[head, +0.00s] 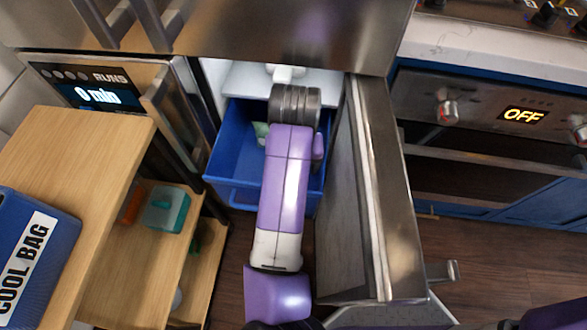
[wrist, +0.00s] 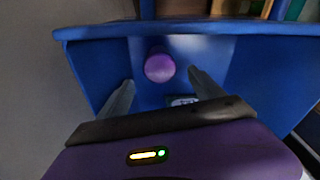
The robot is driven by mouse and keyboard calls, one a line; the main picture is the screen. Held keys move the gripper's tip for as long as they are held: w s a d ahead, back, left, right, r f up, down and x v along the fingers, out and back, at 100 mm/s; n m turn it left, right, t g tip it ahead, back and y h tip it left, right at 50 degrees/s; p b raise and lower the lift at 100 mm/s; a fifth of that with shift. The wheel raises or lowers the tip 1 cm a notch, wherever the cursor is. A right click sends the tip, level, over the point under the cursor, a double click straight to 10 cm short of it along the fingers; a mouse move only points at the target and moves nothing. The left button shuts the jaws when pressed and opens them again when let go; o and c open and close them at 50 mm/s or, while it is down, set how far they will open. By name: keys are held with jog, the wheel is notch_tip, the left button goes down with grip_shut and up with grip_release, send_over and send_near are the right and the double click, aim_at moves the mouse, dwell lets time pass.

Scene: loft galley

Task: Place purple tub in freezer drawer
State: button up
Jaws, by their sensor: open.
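The purple tub (wrist: 160,67) shows as a small round purple shape inside the blue freezer drawer (wrist: 270,65) in the wrist view. My gripper (wrist: 162,88) is open, with its two grey fingers apart on either side of the view and the tub between and just beyond their tips. I see no finger touching the tub. In the head view the blue drawer (head: 228,165) is pulled out below the freezer opening, and my arm reaches over it. My gripper and the tub cannot be made out there behind my arm.
The open freezer door (head: 350,200) stands close to the right of my arm. A pale green item (head: 261,130) lies in the drawer. A wooden counter (head: 85,150) with a blue cool bag (head: 30,255) is at left; a teal container (head: 167,209) sits on the shelf below.

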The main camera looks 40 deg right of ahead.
notch_tip(320, 180, up, 8)
jog(key=p, duration=0.1)
jog(key=shift+s+a+p, duration=0.25)
jog(key=shift+s+p, duration=0.05)
jog(key=shift+s, duration=0.1)
